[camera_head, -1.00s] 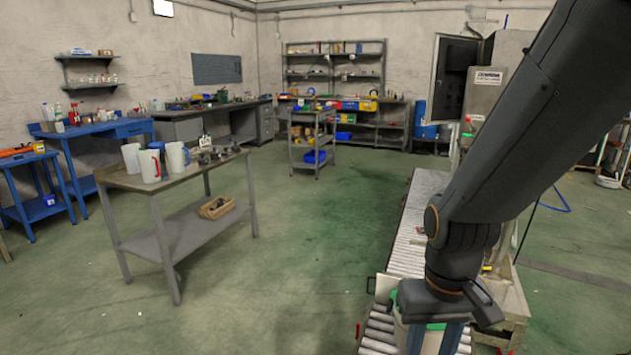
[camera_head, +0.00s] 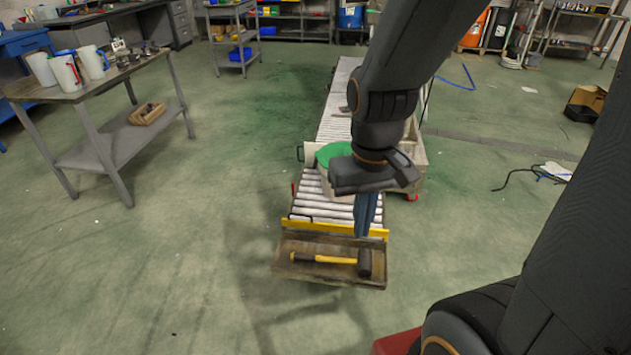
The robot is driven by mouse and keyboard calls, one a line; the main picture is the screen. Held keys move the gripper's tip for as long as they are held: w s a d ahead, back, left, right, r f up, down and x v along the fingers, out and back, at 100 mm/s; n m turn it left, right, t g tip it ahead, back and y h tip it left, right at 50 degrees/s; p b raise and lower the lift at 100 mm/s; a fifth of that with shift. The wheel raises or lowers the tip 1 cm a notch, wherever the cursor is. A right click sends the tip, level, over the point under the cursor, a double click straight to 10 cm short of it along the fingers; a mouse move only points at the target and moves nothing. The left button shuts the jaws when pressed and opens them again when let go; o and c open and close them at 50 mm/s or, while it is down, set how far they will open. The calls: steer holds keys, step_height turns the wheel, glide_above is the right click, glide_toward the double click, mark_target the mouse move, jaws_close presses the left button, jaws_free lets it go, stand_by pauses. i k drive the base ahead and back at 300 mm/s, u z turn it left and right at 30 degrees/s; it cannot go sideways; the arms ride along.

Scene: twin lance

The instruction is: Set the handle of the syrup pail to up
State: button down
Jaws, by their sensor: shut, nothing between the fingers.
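A white pail with a green lid (camera_head: 331,153), which seems to be the syrup pail, stands on the roller conveyor (camera_head: 310,196). My wrist hides its right part. A thin dark loop (camera_head: 299,153) shows at its left side; I cannot tell whether it is the pail's handle or how that handle lies. My gripper (camera_head: 365,232) points down with its blue fingers together and empty. In the picture it is in front of and below the pail, over the conveyor's near end. No contact with the pail is visible.
A wooden tray (camera_head: 284,270) with a yellow-handled mallet (camera_head: 330,259) is at the conveyor's near end, by a yellow bar (camera_head: 300,224). The green floor between is clear.

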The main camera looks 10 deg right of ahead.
mark_target(326, 187)
steer(key=z, duration=0.05)
steer(key=k, duration=0.5)
steer(key=u, duration=0.9)
steer(key=i, duration=1.45)
steer(key=z, duration=0.6)
steer(key=i, duration=0.65)
steer(key=z, duration=0.6)
